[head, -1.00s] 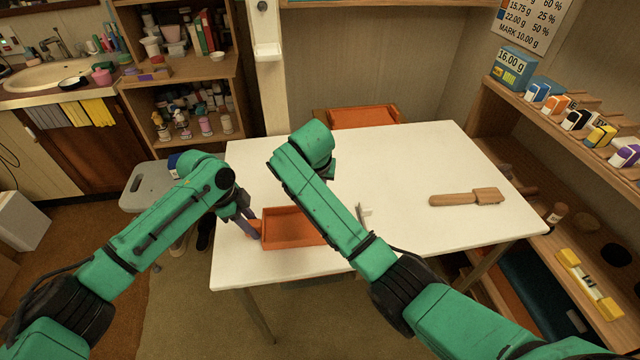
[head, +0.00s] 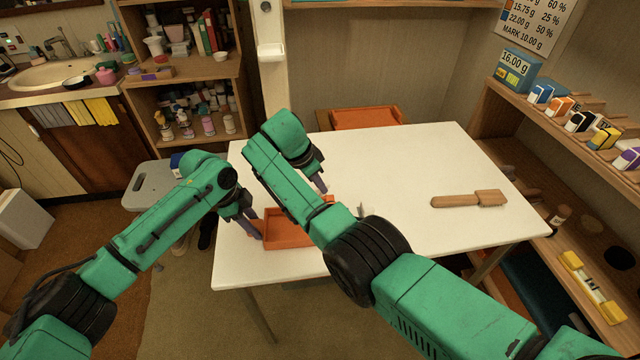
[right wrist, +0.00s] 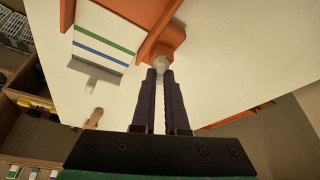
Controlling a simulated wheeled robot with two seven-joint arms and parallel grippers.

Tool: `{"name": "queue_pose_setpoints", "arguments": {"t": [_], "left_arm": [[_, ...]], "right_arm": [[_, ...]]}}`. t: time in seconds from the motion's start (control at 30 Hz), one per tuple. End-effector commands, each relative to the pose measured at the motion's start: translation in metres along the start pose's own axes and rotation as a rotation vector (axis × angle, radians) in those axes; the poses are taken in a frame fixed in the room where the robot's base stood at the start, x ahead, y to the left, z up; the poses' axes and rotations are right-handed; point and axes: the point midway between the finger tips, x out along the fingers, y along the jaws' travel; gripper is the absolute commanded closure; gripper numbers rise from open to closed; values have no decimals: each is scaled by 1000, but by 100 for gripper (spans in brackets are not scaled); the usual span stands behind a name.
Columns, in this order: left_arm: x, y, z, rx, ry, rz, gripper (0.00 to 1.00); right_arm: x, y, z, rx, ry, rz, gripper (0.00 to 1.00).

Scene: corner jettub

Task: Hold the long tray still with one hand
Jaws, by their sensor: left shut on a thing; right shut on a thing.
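The long orange tray (head: 288,242) lies on the white table near its front left corner. My left gripper (head: 251,224) is shut on the tray's left end. My right arm crosses in front of the tray and hides its right part. My right gripper (head: 321,188) points down beside an orange part at the tray's back.
Another orange tray (head: 366,117) sits behind the table. A shelf with small boxes (head: 560,105) stands at the right.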

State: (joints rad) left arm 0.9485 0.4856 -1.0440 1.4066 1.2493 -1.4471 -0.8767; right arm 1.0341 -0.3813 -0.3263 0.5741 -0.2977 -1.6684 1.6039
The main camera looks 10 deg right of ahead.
Motion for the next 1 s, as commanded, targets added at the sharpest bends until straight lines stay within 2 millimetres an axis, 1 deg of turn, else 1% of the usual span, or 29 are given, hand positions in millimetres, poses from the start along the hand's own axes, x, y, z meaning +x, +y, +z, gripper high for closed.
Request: {"name": "queue_pose_setpoints", "arguments": {"t": [0.03, 0.3, 0.7, 0.73, 0.77, 0.8, 1.0], "left_arm": [[4, 3, 3, -3, -7, 10, 100], [4, 3, 3, -3, -8, 11, 100], [5, 3, 4, -4, -8, 12, 100], [5, 3, 4, -4, -8, 12, 100], [5, 3, 4, -4, -8, 12, 100], [5, 3, 4, -4, -8, 12, 100], [5, 3, 3, -3, -6, 12, 100]], "right_arm": [[-2, -2, -1, 18, 3, 1, 100], [-2, -1, -1, 73, 4, 23, 100], [-2, -1, -1, 78, 4, 26, 100], [-2, -1, -1, 78, 4, 26, 77], [-2, -1, -1, 78, 4, 27, 66], [-1, -1, -1, 78, 4, 27, 57], [0, 0, 0, 77, 2, 29, 57]]}}
